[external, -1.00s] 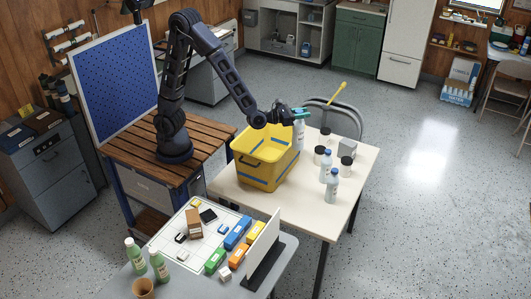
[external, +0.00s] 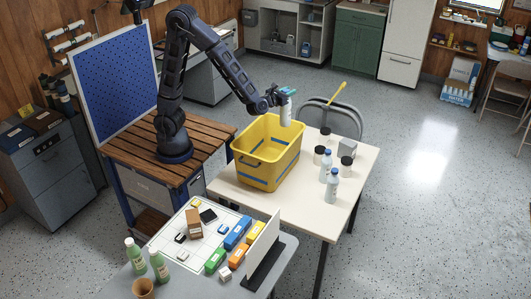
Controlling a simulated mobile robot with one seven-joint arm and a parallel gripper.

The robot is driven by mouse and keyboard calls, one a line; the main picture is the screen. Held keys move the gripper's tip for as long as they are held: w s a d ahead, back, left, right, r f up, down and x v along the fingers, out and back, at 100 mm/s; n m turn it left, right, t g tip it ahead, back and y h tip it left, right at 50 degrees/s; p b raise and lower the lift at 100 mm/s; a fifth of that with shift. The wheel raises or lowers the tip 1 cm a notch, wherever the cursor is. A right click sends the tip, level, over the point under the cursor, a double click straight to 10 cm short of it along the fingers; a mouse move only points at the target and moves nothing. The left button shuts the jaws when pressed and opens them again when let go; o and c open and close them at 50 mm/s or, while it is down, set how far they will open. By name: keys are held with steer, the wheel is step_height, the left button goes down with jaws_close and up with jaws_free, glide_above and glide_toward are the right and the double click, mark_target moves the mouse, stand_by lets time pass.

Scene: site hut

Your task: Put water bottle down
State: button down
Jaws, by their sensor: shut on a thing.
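A white water bottle (external: 285,112) hangs upright from my gripper (external: 284,94), which is shut on its top. The bottle is raised above the far right rim of a yellow crate (external: 268,177). I cannot tell whether it is over the crate's opening or just behind it. The crate stands on the cream table (external: 299,208). Two more water bottles with blue caps stand on that table, one in front (external: 332,186) and one just behind it (external: 326,160).
Several dark-lidded jars (external: 346,167) and a grey box (external: 350,147) stand right of the crate. A yellow-handled tool (external: 338,93) sticks up by the grey chair (external: 345,120). The table's front right area is bare.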

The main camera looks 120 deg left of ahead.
step_height(320, 180, down, 25)
steer(key=s+a+g, duration=0.1)
steer(key=s, duration=0.1)
steer(key=shift+n, duration=0.3)
stand_by(1.4)
steer(key=shift+a+f, duration=0.1)
steer(key=shift+f, duration=0.05)
steer(key=c, duration=1.1)
jaws_free()
steer(key=shift+o, duration=0.2)
